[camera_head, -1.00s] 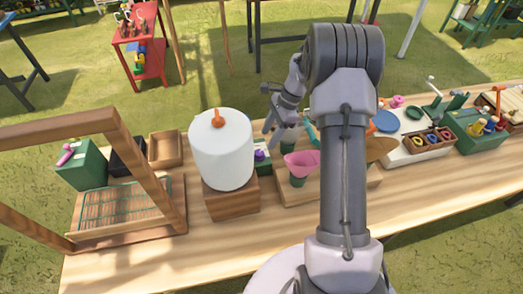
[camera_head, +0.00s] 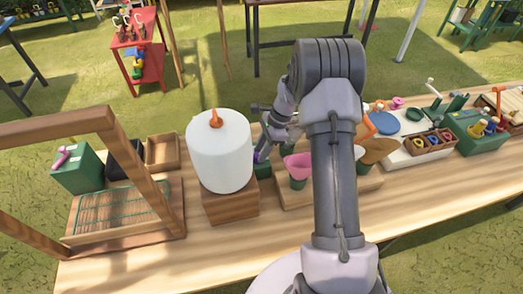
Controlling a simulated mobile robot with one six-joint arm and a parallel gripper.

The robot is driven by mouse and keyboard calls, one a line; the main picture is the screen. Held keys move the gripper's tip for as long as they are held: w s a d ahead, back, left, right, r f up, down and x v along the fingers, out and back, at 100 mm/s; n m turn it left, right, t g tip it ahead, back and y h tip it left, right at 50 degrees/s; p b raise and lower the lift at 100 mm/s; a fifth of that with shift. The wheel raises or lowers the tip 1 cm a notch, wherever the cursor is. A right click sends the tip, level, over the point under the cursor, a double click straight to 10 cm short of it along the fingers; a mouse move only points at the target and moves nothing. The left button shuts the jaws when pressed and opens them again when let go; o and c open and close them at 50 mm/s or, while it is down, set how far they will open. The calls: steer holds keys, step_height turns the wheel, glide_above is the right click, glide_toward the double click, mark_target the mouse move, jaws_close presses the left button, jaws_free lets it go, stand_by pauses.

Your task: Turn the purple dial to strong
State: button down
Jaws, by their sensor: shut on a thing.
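The purple dial (camera_head: 256,157) shows as a small purple patch on a small green box (camera_head: 263,171), just right of the white tank. My gripper (camera_head: 262,150) comes down from above on the dial and is shut on it. The fingers hide most of the dial. The dial's marks and its pointing direction are too small and covered to read.
A white tank (camera_head: 219,155) with an orange knob stands on a wooden block (camera_head: 230,205) close left of my gripper. A pink funnel (camera_head: 298,165) stands close on the right. A wooden frame (camera_head: 150,160) rises at the left. The table's front strip (camera_head: 200,250) is clear.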

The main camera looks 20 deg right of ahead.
steer(key=shift+n, duration=0.3)
steer(key=n+p, duration=0.1)
steer(key=n+g+p, duration=0.1)
steer(key=n, duration=0.1)
steer(key=shift+w+r+n+g+p, duration=0.15)
steer(key=shift+w+n+g+p, duration=0.15)
steer(key=shift+g+p, duration=0.1)
steer(key=n, duration=0.2)
steer(key=n+g+h+p, duration=0.1)
steer(key=n, duration=0.2)
steer(key=shift+w+a+n+g+p, duration=0.15)
steer(key=shift+w+n+g+p, duration=0.15)
steer(key=shift+g+p, duration=0.1)
steer(key=n+h, duration=0.1)
steer(key=n, duration=0.1)
steer(key=n+g, duration=0.1)
steer(key=n, duration=0.1)
steer(key=shift+a+h+p, duration=0.2)
steer(key=shift+h+p, duration=0.2)
steer(key=shift+w+a+n+h+p, duration=0.15)
steer(key=shift+n+h, duration=0.3)
steer(key=shift+n, duration=0.75)
steer(key=shift+s+a+n+h+p, duration=0.15)
steer(key=shift+n+h, duration=0.3)
steer(key=shift+n, duration=0.75)
steer(key=c, duration=1.1)
jaws_free()
steer(key=shift+w, duration=0.1)
steer(key=shift+o, duration=0.2)
